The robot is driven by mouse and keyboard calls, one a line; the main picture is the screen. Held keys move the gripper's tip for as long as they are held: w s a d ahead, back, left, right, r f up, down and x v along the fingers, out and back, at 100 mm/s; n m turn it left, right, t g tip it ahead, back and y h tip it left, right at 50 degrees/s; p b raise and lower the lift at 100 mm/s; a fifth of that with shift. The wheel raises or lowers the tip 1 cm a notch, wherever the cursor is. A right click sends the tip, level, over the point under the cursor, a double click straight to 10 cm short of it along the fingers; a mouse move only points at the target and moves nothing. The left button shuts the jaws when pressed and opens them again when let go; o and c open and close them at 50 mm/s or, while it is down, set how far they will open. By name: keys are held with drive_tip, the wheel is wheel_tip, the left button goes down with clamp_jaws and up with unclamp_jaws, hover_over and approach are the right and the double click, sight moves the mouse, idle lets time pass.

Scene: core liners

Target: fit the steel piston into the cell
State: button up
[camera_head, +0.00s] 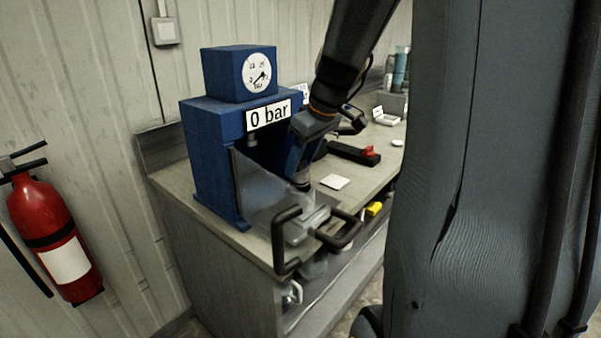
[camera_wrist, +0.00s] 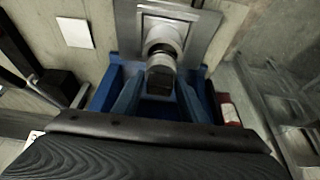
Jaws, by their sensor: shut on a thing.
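My gripper (camera_wrist: 160,90) is shut on the steel piston (camera_wrist: 164,58), a short metal cylinder with a dark upper end, pointing down. In the head view my gripper (camera_head: 303,178) is low over the bench's front, in front of the blue press. The cell appears to be the grey metal block (camera_head: 303,228) with black loop handles, right below the gripper. In the wrist view its square plate (camera_wrist: 200,28) lies beyond the piston, whose end lines up roughly with the plate's middle. I cannot tell whether the piston touches or enters the cell.
The blue press (camera_head: 208,150), with a gauge and a "0 bar" label (camera_head: 269,115), stands left of the arm. A clear panel (camera_head: 262,190) is at its front. A white pad (camera_head: 334,182) and a black tray (camera_head: 352,153) lie right. A fire extinguisher (camera_head: 55,225) hangs left.

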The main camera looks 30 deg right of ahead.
sight(303, 167)
drive_tip(key=shift+f, duration=1.55)
drive_tip(key=shift+f, duration=0.15)
drive_tip(key=o, duration=1.4)
drive_tip(key=shift+r, duration=0.25)
drive_tip(key=v, duration=1.1)
drive_tip(key=shift+r+b, duration=0.4)
drive_tip(key=shift+b, duration=0.05)
drive_tip(key=shift+s, duration=0.15)
